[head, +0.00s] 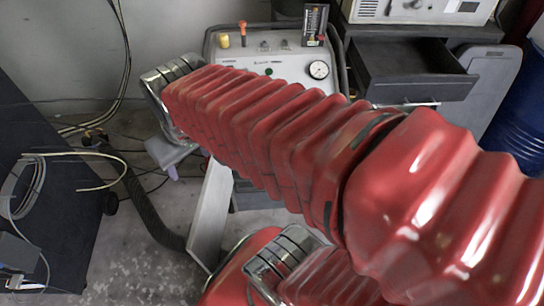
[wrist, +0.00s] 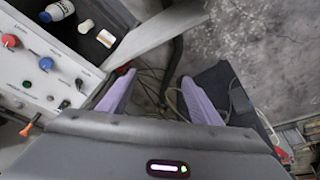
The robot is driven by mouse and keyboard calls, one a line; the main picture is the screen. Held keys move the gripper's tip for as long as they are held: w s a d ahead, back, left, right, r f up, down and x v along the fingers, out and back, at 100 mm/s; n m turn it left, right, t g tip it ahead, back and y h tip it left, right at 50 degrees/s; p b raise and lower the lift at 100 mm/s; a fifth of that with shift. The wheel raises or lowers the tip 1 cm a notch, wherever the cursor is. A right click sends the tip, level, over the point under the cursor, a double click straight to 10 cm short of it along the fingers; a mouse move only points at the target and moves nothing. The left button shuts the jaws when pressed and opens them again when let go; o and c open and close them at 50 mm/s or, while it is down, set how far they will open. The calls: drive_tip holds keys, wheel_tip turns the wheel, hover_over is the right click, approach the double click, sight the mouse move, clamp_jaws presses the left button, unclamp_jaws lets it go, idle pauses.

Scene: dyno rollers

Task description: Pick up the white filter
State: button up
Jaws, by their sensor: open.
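My gripper (wrist: 158,78) shows in the wrist view with its two purple fingers spread apart and nothing between them. In the head view my gripper (head: 170,160) is partly visible below the end of my red arm, which hides much of the scene. In the wrist view a small whitish cylinder (wrist: 86,26) lies in a dark tray (wrist: 75,38) at the upper left, apart from my fingers. It may be the white filter, but it is too small to be sure. I cannot make it out in the head view.
In the wrist tray are a white-and-blue bottle (wrist: 58,11) and a small white-and-yellow labelled item (wrist: 106,38). A light panel with knobs (wrist: 35,75) borders it. A pale board (head: 211,210) leans near my gripper. A dark bench (head: 45,210) stands left, with cables on the floor.

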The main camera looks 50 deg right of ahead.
drive_tip(key=w+d+f+m+h, duration=0.15)
drive_tip(key=w+d+f, duration=0.25)
drive_tip(key=d+f, duration=1.05)
drive_tip(key=w+d+f+m+h, duration=0.1)
drive_tip(key=w+d+f+m, duration=0.15)
drive_tip(key=d+f, duration=1.2)
drive_tip(key=s+d+f+t+h, duration=0.1)
drive_tip(key=d+f+t, duration=0.1)
drive_tip(key=f, duration=0.4)
drive_tip(key=s+d+f+m+t+h, duration=0.1)
drive_tip(key=s+d+f+t+h, duration=0.1)
drive_tip(key=f, duration=0.5)
drive_tip(key=s+d+f+t+h, duration=0.1)
drive_tip(key=s+d+f+t, duration=0.1)
drive_tip(key=f, duration=0.5)
drive_tip(key=shift+s+d+f+t, duration=0.25)
drive_tip(key=shift+d+t, duration=0.35)
drive_tip(key=shift+d, duration=0.7)
drive_tip(key=shift+w+h, duration=0.1)
drive_tip(key=shift+h, duration=0.15)
drive_tip(key=x, duration=0.8)
drive_tip(key=shift+w+d+f, duration=0.1)
drive_tip(key=shift+w+f, duration=0.05)
drive_tip(key=shift+w, duration=0.05)
